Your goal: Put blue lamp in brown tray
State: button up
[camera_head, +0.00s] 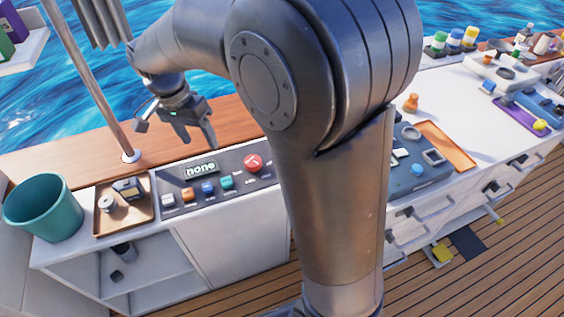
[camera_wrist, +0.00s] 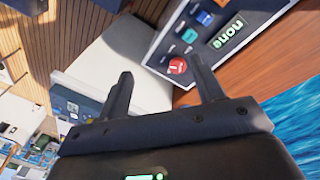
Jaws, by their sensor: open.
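The brown tray (camera_head: 101,228) is on the white counter at the left, beside the control panel. A small grey cylinder (camera_head: 107,203) and a grey-and-black item (camera_head: 129,188) are in it. I cannot make out a blue lamp with certainty. A long blue object (camera_head: 540,106) lies at the far right of the counter, too small to identify. My gripper (camera_head: 198,142) is open and empty, above the wooden ledge behind the control panel. Its spread fingers also show in the wrist view (camera_wrist: 161,68), with nothing between them.
The control panel (camera_head: 220,170) has coloured buttons and a "none" display. A teal bucket (camera_head: 42,208) stands left of the tray. A metal pole (camera_head: 90,80) rises near my gripper. An orange-brown tray (camera_head: 458,155) lies at the right. My arm hides the middle counter.

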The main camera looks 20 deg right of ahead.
jog(key=s+d+r+n+t+y, duration=0.1)
jog(key=s+d+r+n+t, duration=0.1)
jog(key=s+d, duration=0.4)
jog(key=s+d+r+n+t+y, duration=0.1)
jog(key=s+d+r+n+t, duration=0.2)
jog(key=s, duration=1)
jog(key=d+n+t, duration=0.1)
jog(key=d+n, duration=0.2)
jog(key=d, duration=0.1)
jog(key=shift+s+r+n, duration=0.25)
jog(key=shift+s+n, duration=0.05)
